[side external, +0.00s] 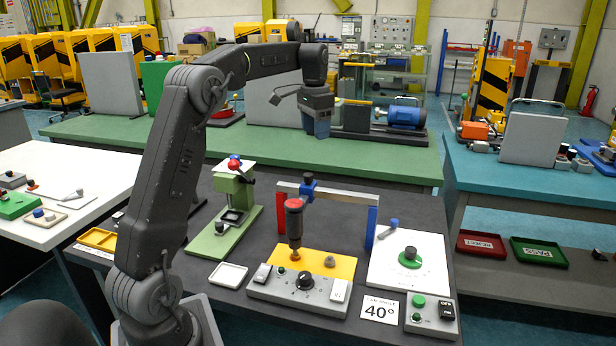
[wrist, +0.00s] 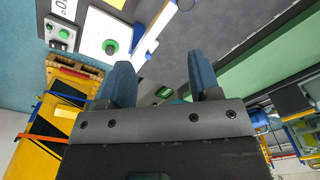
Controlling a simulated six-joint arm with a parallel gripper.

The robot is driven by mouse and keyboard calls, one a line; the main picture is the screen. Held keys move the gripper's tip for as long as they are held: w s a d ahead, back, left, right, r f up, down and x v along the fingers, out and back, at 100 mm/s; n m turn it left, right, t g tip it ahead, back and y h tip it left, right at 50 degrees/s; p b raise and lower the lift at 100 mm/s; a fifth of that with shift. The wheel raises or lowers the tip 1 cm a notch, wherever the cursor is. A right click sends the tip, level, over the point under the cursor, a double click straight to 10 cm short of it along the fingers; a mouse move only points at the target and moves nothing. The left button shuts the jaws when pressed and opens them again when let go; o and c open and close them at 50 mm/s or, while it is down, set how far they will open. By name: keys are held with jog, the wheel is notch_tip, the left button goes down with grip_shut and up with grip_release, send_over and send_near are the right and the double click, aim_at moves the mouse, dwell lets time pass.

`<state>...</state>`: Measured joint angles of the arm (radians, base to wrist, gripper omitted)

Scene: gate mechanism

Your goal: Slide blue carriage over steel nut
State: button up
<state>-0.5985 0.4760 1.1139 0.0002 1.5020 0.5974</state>
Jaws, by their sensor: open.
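The blue carriage (side external: 308,187) sits on the light grey beam (side external: 345,194) of the gate, left of the beam's middle. The beam runs between a red post (side external: 371,228) and a blue post. A small grey piece that looks like the steel nut (side external: 330,261) stands on the yellow plate (side external: 312,258), below and to the right of the carriage. My gripper (side external: 318,130) is raised above the carriage in the side view, apart from it and empty. In the wrist view its two blue fingers (wrist: 160,68) are spread. The nut cannot be made out there.
A red-topped dark column (side external: 295,222) stands at the yellow plate's left, close to the carriage. A green press (side external: 232,200) is at left. A white plate with a green knob (side external: 409,258) is at right. A control box (side external: 302,288) is in front.

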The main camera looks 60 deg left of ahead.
send_over(308, 175)
notch_tip(308, 175, down, 2)
notch_tip(308, 175, down, 14)
jog(key=shift+a, duration=0.15)
jog(key=shift+w, duration=0.1)
grip_shut()
dwell(0.6)
